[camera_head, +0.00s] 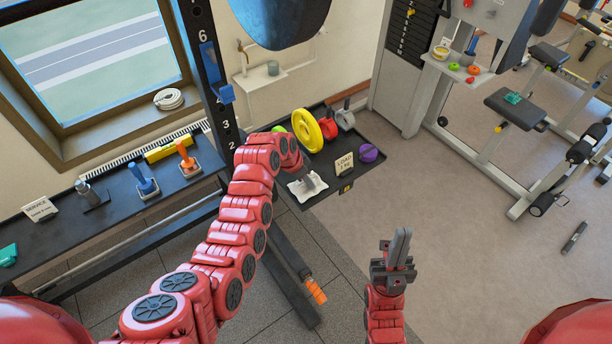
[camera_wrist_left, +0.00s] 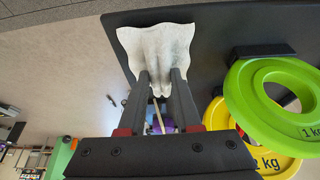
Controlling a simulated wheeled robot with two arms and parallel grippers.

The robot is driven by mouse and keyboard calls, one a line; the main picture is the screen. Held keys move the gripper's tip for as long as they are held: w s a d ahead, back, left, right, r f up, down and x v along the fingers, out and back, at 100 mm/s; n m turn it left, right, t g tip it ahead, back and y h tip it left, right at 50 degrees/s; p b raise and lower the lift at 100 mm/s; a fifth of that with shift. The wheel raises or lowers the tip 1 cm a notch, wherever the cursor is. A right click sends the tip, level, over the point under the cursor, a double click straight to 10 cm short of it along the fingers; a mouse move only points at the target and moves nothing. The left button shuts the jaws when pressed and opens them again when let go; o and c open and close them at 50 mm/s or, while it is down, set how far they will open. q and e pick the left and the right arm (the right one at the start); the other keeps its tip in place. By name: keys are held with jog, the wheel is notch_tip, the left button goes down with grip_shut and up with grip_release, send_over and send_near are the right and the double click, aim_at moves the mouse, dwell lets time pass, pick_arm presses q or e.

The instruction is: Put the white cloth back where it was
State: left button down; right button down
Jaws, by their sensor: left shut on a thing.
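The white cloth (camera_head: 297,191) is at the front left part of the small black shelf (camera_head: 324,191) in the head view. My left gripper (camera_head: 311,184) is shut on it from above. In the left wrist view the cloth (camera_wrist_left: 160,42) is bunched between the fingertips of the left gripper (camera_wrist_left: 162,80) and spreads out beyond them over the dark surface. I cannot tell whether its whole underside touches the shelf. My right gripper (camera_head: 395,250) hangs empty over the floor, away from the shelf; its finger gap is not clear.
The shelf also holds a yellow weight plate (camera_head: 307,130), a green plate (camera_wrist_left: 262,98), a red weight (camera_head: 328,127), a grey weight (camera_head: 345,119), a purple ball (camera_head: 369,153) and a LOAD card (camera_head: 344,163). A long black bench (camera_head: 110,215) with tools runs left.

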pick_arm(q)
jog(key=shift+f, duration=0.3)
jog(key=shift+f+b, duration=0.2)
jog(key=shift+b, duration=0.15)
jog(key=c, duration=0.6)
grip_release()
